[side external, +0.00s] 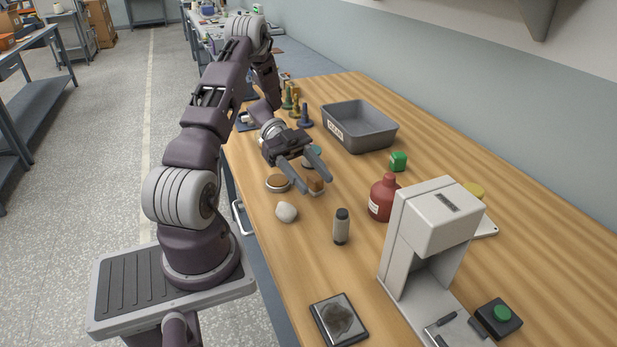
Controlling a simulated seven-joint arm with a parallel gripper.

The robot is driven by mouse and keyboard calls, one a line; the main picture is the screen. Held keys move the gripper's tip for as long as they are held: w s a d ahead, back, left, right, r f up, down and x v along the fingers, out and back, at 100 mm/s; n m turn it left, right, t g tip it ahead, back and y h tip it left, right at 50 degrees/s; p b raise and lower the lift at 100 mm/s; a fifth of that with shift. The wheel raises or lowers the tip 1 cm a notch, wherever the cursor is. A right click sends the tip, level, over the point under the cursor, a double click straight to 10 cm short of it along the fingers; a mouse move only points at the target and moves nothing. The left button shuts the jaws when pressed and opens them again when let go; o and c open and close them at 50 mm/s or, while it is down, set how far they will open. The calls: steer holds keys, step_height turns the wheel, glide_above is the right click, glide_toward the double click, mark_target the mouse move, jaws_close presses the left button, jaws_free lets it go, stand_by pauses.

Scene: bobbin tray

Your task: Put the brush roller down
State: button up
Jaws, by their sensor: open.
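My gripper (316,184) is open and reaches low over the middle of the table, its fingers pointing toward the front right. A small brown piece (316,183) shows at the fingertips, partly hidden by them; I cannot tell whether it touches a finger or the table. I cannot tell for certain which thing is the brush roller. An upright grey cylinder with a dark top (341,228) stands on the table in front of the gripper, clear of the fingers.
A round brown-topped piece (278,183) and a whitish lump (286,212) lie close by. A dark framed plate (339,320) lies in front. Spools (305,117) stand behind.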

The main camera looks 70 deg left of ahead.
steer(key=w+d+r+n+t+y, duration=0.1)
steer(key=w+r+t+y, duration=0.35)
steer(key=w, duration=0.45)
steer(key=w+r+n+t+y, duration=0.1)
steer(key=w+r+t+y, duration=0.25)
steer(key=w+r, duration=0.4)
step_height(320, 180, up, 10)
steer(key=w+d+n+t+y, duration=0.1)
steer(key=w+n+y, duration=0.1)
steer(key=n+y, duration=0.5)
steer(key=s+d+f+n+g, duration=0.1)
steer(key=s+d, duration=0.4)
steer(key=s, duration=0.5)
steer(key=s+d+f+n+g, duration=0.2)
steer(key=s+d, duration=0.4)
steer(key=s, duration=0.4)
steer(key=s+d+f+n+g+h, duration=0.1)
steer(key=s+d+n+g, duration=0.2)
steer(key=s, duration=0.7)
steer(key=d, duration=0.2)
steer(key=shift+d+f+g, duration=0.3)
steer(key=shift+d+g, duration=0.1)
